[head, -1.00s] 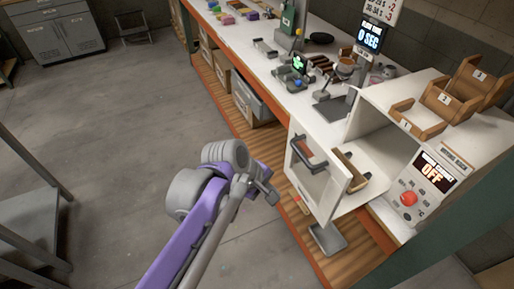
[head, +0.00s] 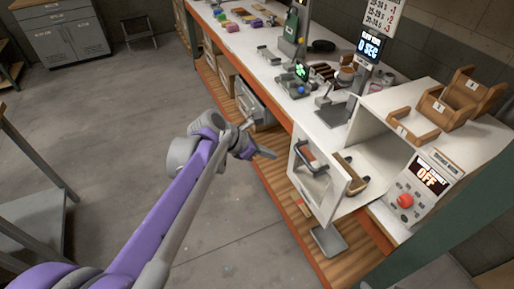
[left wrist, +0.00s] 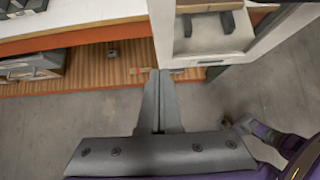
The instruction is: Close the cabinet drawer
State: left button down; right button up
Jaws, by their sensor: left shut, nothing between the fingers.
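The white cabinet (head: 405,104) stands on the right end of the workbench. Its drawer (head: 310,183) is pulled out over the bench's front edge, with a dark handle (head: 311,156) on its white front. A tan and dark item (head: 351,178) shows inside or behind the front. My left gripper (head: 268,153) is shut and empty, to the left of the drawer front and apart from it in the picture. In the left wrist view its closed fingers (left wrist: 160,85) point towards the bench, with a white framed part, seemingly the drawer (left wrist: 212,46), ahead and to the right. My right gripper does not show.
A control box (head: 420,188) with a red button and an OFF display stands right of the drawer. Wooden bins (head: 450,105) sit on the cabinet. A grey scale-like plate (head: 328,240) lies on the lower shelf below the drawer.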

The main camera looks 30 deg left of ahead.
aim_at(291, 153)
pick_arm(q)
jog(key=w+d, duration=0.2)
jog(key=w, duration=0.1)
jog(key=shift+w+d+f+p, duration=0.3)
jog(key=shift+w+d+p, duration=0.05)
jog(key=shift+d, duration=0.05)
jog(key=w+d, duration=0.4)
jog(key=w, duration=0.1)
jog(key=w+d, duration=0.4)
jog(key=w, duration=0.2)
jog(key=w+d+b, duration=0.1)
jog(key=w+d, duration=0.4)
jog(key=w, duration=0.1)
jog(key=shift+d, duration=0.1)
jog(key=shift+r, duration=0.1)
